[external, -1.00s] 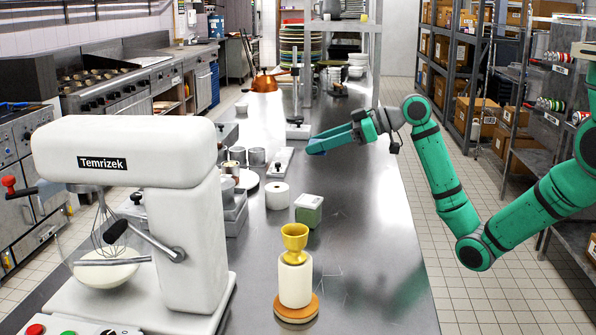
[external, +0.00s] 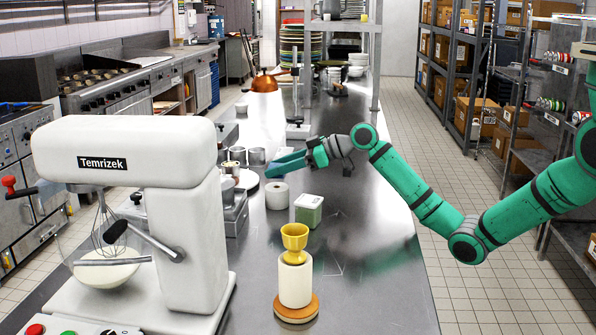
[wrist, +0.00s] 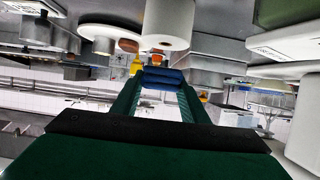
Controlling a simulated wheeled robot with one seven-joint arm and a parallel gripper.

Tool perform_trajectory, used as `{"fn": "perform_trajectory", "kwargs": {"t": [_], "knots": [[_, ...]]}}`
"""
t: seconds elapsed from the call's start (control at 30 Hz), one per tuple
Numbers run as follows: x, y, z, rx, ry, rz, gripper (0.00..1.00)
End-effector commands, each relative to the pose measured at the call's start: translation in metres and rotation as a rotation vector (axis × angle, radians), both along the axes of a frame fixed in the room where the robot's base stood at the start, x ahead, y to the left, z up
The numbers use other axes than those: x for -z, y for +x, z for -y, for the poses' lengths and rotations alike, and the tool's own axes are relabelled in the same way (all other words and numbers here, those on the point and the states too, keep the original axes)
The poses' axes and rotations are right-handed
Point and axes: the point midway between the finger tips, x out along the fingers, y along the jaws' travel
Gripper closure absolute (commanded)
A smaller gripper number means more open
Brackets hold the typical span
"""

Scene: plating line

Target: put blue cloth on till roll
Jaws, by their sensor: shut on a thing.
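The till roll (external: 277,195) is a white upright cylinder on the steel counter, left of the green-and-white box. It shows large at the top of the wrist view (wrist: 168,22), with its hole visible. My gripper (external: 284,166) is above the counter, a little beyond the till roll in the external view and apart from it. It is shut on the blue cloth (wrist: 162,78), a small dark blue piece between the fingertips. In the external view, the fingers and cloth are hard to tell apart.
A green-and-white box (external: 309,211) stands right of the till roll. Nearer, a yellow cup (external: 294,236) sits on a white cylinder on an orange disc (external: 296,308). Metal tins (external: 256,156) are behind left; a white mixer (external: 130,150) fills the left. The counter's right side is clear.

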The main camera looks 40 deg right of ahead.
Motion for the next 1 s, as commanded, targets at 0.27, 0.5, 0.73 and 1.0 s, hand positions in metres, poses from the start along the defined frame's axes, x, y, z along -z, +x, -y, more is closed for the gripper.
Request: {"fn": "perform_trajectory", "kwargs": {"t": [0.27,0.5,0.73,1.0], "knots": [[0.032,0.001,0.0,0.0,0.001,-0.002,0.81],[0.032,0.001,-0.001,0.0,0.0,-0.001,0.81],[0.035,0.001,0.0,0.0,-0.001,-0.001,0.41],[0.034,0.001,0.0,0.0,-0.001,-0.001,0.41]]}}
